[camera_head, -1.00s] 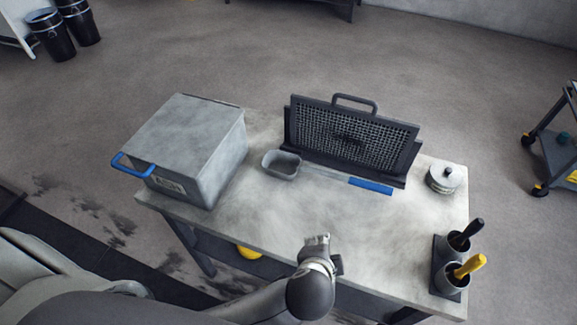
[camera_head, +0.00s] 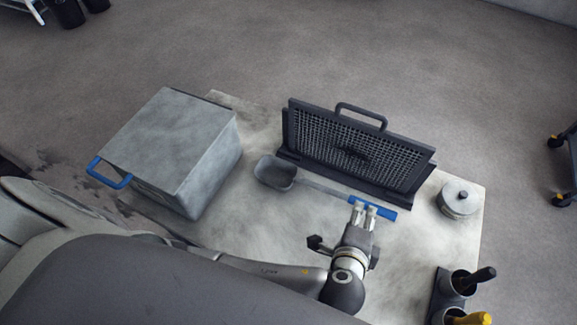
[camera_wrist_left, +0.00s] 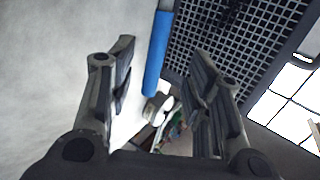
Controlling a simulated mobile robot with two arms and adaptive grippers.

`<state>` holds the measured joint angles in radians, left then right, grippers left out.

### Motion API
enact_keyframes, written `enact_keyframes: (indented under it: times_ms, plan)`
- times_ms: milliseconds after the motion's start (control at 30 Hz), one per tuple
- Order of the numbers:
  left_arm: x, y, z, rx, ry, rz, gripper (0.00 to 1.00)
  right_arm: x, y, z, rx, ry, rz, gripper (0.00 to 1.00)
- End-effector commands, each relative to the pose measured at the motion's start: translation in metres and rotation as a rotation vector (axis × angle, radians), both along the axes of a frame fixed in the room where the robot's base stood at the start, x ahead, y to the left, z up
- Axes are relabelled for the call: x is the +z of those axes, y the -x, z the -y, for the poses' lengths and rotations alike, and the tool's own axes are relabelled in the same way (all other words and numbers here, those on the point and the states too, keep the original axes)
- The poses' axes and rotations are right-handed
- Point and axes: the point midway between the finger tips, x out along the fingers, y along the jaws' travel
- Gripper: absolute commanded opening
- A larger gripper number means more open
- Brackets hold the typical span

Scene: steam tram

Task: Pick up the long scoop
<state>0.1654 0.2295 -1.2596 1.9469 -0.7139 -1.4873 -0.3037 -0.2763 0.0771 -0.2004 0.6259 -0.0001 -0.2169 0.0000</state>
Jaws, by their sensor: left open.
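The long scoop (camera_head: 318,186) lies on the dusty table, with a grey pan at its left end and a blue handle at its right end. My left gripper (camera_head: 363,210) is open at the near edge of the blue handle in the head view. In the left wrist view the blue handle (camera_wrist_left: 158,52) shows beyond and between the two open fingers of my left gripper (camera_wrist_left: 165,85). Nothing is held. I cannot tell whether the fingers touch the handle. My right gripper is not in view.
A dark mesh screen (camera_head: 355,145) with a top handle stands just behind the scoop. A grey box (camera_head: 175,145) with a blue handle stands left. A round lidded tin (camera_head: 460,199) and holders with black and yellow handled tools (camera_head: 458,283) are right.

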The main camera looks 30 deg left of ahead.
Motion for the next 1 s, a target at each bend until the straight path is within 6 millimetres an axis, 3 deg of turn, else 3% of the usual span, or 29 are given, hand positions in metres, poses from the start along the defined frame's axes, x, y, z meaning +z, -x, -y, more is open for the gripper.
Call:
enact_keyframes:
  times_ms: [200, 400, 733, 1000]
  plan:
    - [-0.018, -0.028, -0.002, 0.001, -0.003, 0.0, 0.46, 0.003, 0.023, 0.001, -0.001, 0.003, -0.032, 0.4]
    - [-0.026, -0.039, -0.003, 0.002, -0.001, -0.002, 0.46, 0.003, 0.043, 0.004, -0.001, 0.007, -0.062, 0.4]
    - [-0.046, -0.07, -0.01, 0.002, -0.002, -0.001, 0.46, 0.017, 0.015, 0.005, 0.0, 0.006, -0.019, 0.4]
    - [-0.055, -0.081, -0.01, 0.001, 0.0, -0.003, 0.46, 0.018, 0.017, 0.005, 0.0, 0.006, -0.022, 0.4]
